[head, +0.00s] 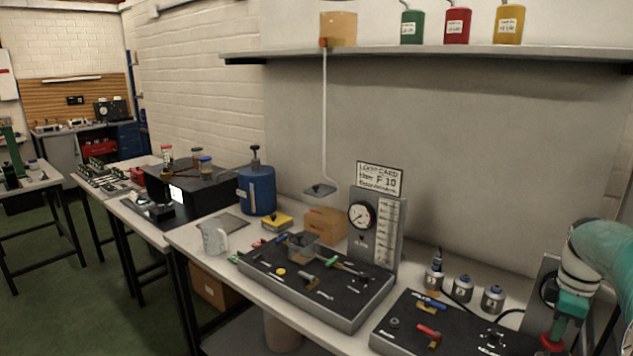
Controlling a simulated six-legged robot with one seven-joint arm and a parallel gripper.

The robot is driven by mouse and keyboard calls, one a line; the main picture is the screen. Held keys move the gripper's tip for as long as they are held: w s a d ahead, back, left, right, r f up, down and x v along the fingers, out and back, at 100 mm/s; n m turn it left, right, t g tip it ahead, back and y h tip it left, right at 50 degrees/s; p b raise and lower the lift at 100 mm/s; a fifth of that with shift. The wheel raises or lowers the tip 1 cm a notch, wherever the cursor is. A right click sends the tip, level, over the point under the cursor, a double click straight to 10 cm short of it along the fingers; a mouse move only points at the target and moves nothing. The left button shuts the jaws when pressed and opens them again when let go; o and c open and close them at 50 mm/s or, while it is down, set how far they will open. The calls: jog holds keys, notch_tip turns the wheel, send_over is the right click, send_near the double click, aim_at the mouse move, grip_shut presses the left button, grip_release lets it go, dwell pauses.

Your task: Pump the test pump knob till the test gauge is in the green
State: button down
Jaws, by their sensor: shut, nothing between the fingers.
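My arm comes in at the right edge, and my gripper (560,328) points down at the right end of the front bench, shut. A red rounded piece (551,343) shows right below it. This may be the test pump knob; I cannot tell if the gripper touches it. Behind my arm stands a grey panel with a dark round dial (548,289), perhaps the test gauge. My arm covers much of it, and its needle and green band cannot be read. A white-faced gauge (361,215) is in plain view on another grey panel further left.
A black tray (340,318) with tools and a second black tray (385,342) lie on the bench. Several small numbered canisters (463,288) stand behind the second one. A blue tank (256,190) and a clear jug (214,238) stand further left. A shelf (450,52) hangs above.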

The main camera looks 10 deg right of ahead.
jog(key=shift+f, duration=1.5)
jog(key=shift+r, duration=2.2)
jog(key=shift+a, duration=0.1)
